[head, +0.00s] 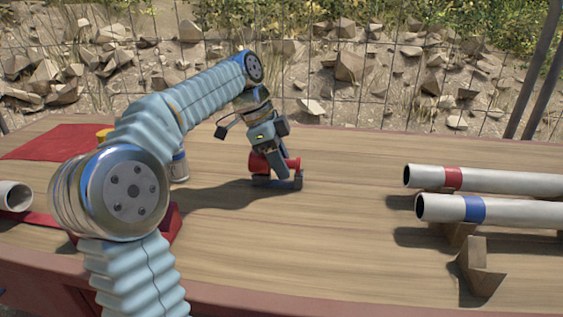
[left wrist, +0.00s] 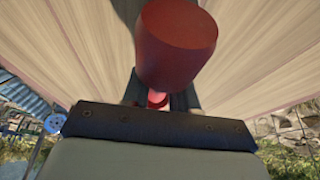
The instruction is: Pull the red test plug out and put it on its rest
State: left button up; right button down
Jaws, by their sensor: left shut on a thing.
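The red test plug (head: 293,163) lies sideways, low over the table, in my left gripper (head: 277,168). The gripper points down and is shut on the plug's narrow middle. In the left wrist view the plug's wide red end (left wrist: 176,45) looms close in front of the jaws. A small dark blue-grey rest (head: 297,180) is right under the plug and fingers. I cannot tell whether the plug touches it. Two pale pipes lie at the right, one with a red band (head: 453,178), one with a blue band (head: 475,209); their left ends are open. My right gripper is out of view.
Wooden blocks (head: 482,268) stand by the pipes. Another pipe end (head: 14,196), a red mat (head: 52,142) and a can (head: 180,166) are at the left, partly behind my arm. The wooden table (head: 340,240) is clear in the middle. A wire fence stands behind it.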

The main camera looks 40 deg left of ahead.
pick_arm(q)
jog(key=o, duration=1)
jog(key=p+v, duration=0.1)
jog(key=v, duration=1.1)
jog(key=shift+a+r+p, duration=0.15)
jog(key=shift+r+p, duration=0.15)
jog(key=shift+p, duration=0.05)
jog(key=shift+s+a+r, duration=0.15)
jog(key=shift+s+r, duration=0.1)
jog(key=shift+r, duration=0.2)
